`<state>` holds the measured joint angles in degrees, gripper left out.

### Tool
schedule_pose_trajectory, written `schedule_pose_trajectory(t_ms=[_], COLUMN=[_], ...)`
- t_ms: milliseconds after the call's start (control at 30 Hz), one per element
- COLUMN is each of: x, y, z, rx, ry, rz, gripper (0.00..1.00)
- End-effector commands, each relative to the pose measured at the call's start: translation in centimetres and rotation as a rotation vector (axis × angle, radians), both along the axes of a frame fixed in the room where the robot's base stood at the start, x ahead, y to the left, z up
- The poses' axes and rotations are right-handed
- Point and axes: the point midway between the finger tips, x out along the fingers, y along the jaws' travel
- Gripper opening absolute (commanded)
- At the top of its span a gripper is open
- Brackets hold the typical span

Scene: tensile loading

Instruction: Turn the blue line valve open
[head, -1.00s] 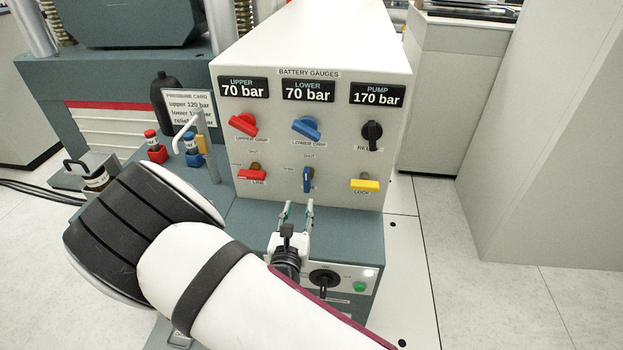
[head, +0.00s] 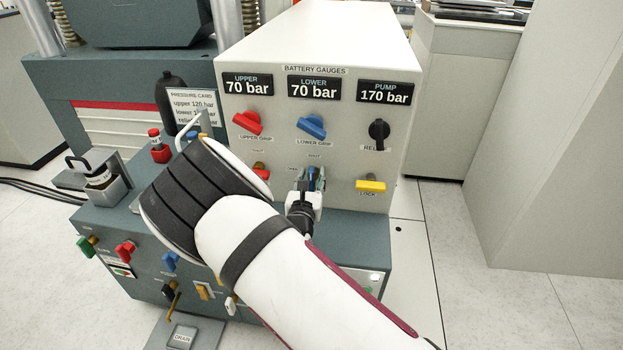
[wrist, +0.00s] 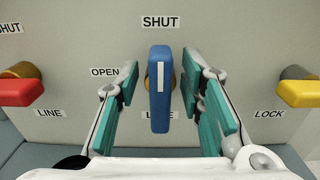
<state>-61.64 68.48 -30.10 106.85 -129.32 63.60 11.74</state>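The blue line valve handle (wrist: 159,95) stands upright on the panel in the wrist view, with its white stripe pointing up toward the SHUT label (wrist: 160,22). The OPEN label (wrist: 104,72) is to its left. My gripper (wrist: 162,112) is open, with one teal finger pad on each side of the handle and a visible gap on both sides. In the head view my gripper (head: 309,182) is at the panel around the blue line valve (head: 312,174), which it partly hides.
A red line handle (wrist: 20,92) is to the left and a yellow lock handle (wrist: 300,94) to the right. Above are the red upper grip knob (head: 247,122), the blue lower grip knob (head: 312,126) and the black relief knob (head: 379,132). A grey-blue ledge (head: 355,226) runs below the panel.

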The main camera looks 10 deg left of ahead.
Motion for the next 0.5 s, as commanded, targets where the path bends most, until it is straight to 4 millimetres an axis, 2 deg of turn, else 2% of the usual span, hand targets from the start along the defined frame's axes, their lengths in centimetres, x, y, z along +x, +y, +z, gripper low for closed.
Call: schedule_pose_trajectory(t_ms=[167,300,500], x=[-0.01,-0.03,-0.04], y=[-0.02,-0.02,-0.02], z=[0.01,0.00,0.00], rx=[0.000,0.000,-0.001], ry=[0.000,0.000,0.000], rz=[0.000,-0.001,-0.001], gripper=[0.33,0.01,0.00])
